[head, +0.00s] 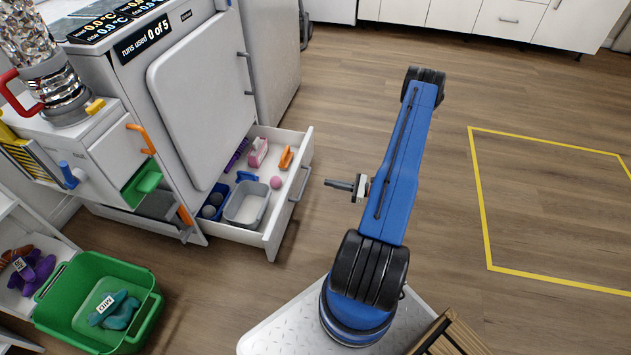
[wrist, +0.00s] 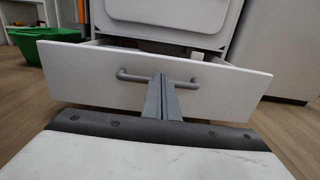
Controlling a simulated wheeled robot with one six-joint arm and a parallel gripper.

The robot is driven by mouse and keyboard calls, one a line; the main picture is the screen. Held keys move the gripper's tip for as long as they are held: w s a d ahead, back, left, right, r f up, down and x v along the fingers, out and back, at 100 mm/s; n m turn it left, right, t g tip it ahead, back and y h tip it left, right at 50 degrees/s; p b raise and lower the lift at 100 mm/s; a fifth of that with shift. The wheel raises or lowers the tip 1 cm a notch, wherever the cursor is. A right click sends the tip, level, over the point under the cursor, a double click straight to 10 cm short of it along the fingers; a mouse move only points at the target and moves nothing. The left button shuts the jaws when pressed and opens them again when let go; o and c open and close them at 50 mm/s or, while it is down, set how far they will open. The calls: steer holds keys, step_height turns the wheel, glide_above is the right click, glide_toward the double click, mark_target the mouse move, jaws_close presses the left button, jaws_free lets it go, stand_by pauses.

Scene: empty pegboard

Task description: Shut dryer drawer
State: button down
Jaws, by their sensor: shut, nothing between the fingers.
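The dryer (head: 205,95) is a white machine with a closed door. Its drawer (head: 275,225) at the bottom is pulled open in the head view. The drawer holds a grey tray (head: 246,203), a pink ball and several small coloured items. In the wrist view the white drawer front (wrist: 85,72) with its grey bar handle (wrist: 135,76) faces me. My gripper (head: 328,183) is shut and empty, to the right of the drawer front in the head view. In the wrist view its fingers (wrist: 162,85) point at the drawer front and overlap the handle's middle; contact cannot be told.
A green bin (head: 75,270) with a teal item stands on the floor at lower left; it also shows in the wrist view (wrist: 35,40). A smaller white unit (head: 115,150) adjoins the dryer's left. The wooden floor on the right, with a yellow outline (head: 480,190), is clear.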

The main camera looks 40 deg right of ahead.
mark_target(294, 176)
steer(key=x, duration=1.3)
steer(key=shift+w, duration=0.1)
steer(key=shift+a, duration=0.15)
steer(key=x, duration=2.5)
steer(key=shift+w+a+r, duration=0.1)
steer(key=shift+w+a, duration=0.05)
steer(key=shift+w, duration=0.1)
